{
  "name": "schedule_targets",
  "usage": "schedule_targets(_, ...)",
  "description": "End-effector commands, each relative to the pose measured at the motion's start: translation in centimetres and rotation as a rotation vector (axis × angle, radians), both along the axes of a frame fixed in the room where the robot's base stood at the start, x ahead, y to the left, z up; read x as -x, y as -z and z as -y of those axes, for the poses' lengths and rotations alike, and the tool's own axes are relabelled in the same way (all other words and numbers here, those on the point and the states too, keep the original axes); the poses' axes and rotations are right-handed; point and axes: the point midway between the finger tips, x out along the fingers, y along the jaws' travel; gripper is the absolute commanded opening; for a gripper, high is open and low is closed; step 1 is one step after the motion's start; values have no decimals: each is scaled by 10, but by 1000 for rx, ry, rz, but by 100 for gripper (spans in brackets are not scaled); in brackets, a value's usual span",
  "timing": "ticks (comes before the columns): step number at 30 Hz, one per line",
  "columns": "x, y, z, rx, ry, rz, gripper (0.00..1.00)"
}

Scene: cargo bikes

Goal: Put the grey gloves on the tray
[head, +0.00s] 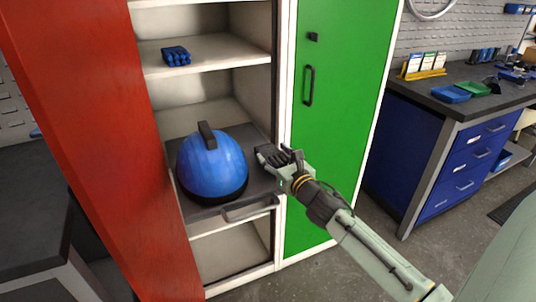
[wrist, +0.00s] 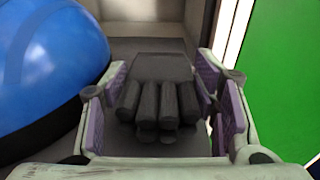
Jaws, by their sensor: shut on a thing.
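The dark grey gloves (head: 270,155) are at the right side of a dark pull-out shelf (head: 235,209) in the open cabinet. In the wrist view the gloves (wrist: 157,98) lie between the purple-padded fingers of my gripper (wrist: 163,88), with the glove fingers towards the camera. My gripper (head: 285,163) is shut on the gloves; I cannot tell whether they still touch the shelf. A blue tray (head: 450,94) and a green tray (head: 474,89) sit on the workbench at the right.
A blue helmet-like dome (head: 213,165) stands close left of my gripper and also shows in the wrist view (wrist: 50,65). A red door (head: 95,130) stands open left, a green door (head: 340,110) is right of the opening. Blue rolls (head: 176,56) lie on an upper shelf.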

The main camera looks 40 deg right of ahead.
Motion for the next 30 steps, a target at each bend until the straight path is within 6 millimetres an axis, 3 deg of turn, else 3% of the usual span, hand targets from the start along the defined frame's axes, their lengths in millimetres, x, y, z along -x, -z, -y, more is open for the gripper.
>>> schedule_targets(25,0,11,0,1,-1,1,25)
schedule_targets(26,0,11,0,0,0,0,56)
schedule_targets(30,0,11,0,0,0,0,66)
